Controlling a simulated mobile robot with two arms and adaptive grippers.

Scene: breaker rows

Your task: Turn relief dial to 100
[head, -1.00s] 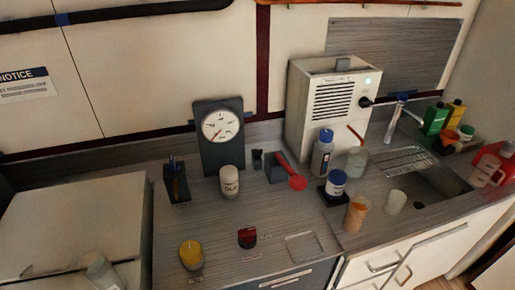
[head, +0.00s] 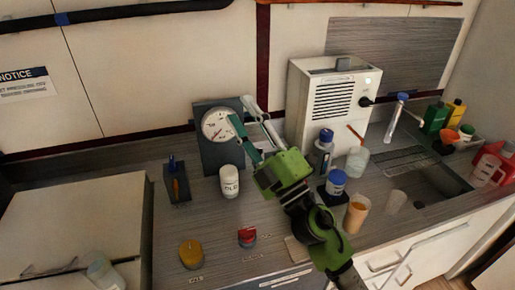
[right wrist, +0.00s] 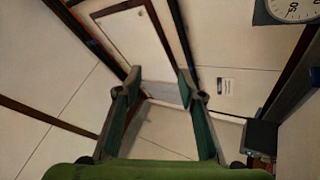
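A yellow knob (head: 191,254) and a red knob (head: 247,237) sit on the front of the counter, with small labels I cannot read; I cannot tell which is the relief dial. A round white gauge (head: 217,124) with a red needle is on a dark upright panel behind them; part of its face also shows in the right wrist view (right wrist: 297,8). My right gripper (head: 240,112) is open and empty, its fingers pointing toward the gauge's right side, above the counter. In the right wrist view its two fingers (right wrist: 160,83) stand well apart. My left gripper is not in view.
A white bottle (head: 230,181) stands before the gauge panel. A dark holder (head: 177,182) is left of it. A white machine (head: 326,114), bottles and a sink (head: 440,183) are to the right. The counter around the yellow knob is mostly clear.

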